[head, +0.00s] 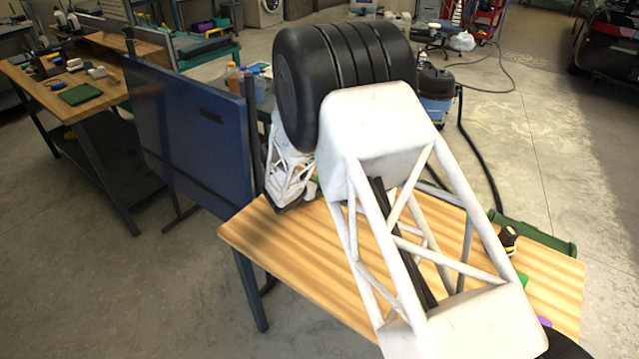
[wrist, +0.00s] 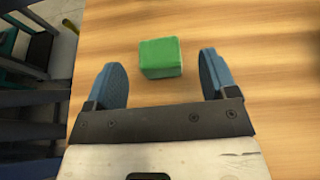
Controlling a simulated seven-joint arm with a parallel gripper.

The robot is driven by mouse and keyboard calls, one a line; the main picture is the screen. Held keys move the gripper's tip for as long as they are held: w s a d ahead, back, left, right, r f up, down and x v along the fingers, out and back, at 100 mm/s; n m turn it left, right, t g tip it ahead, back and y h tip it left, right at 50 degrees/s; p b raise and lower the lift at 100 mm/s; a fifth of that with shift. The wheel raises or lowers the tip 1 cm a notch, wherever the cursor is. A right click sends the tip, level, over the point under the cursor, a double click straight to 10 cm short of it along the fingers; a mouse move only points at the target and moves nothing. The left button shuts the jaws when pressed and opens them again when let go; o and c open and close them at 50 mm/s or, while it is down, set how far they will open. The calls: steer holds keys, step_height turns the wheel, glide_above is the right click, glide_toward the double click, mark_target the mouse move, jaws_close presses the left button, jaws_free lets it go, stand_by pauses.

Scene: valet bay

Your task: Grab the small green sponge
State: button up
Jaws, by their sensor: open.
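The small green sponge (wrist: 160,58) is a green block lying on the wooden table (wrist: 264,60) in the wrist view. My gripper (wrist: 161,76) is open, with its two blue fingers apart. In the head view my own arm covers most of the sponge's area, and only a small bit of green shows near the arm's end.
The wooden table (head: 262,238) has its left edge close to the gripper. A dark blue panel (head: 185,125) stands left of the table. A green tray (head: 535,238), a black and yellow object (head: 508,238) and a purple item (head: 544,322) are at the table's right side.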

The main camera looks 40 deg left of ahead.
steer(key=shift+x, duration=1.9)
steer(key=c, duration=1)
steer(key=shift+r, duration=0.2)
steer(key=shift+r, duration=1.7)
steer(key=s+d, duration=0.3)
steer(key=s+d+r, duration=0.1)
steer(key=s+d, duration=0.7)
steer(key=shift+d+r, duration=0.15)
steer(key=shift+d, duration=0.1)
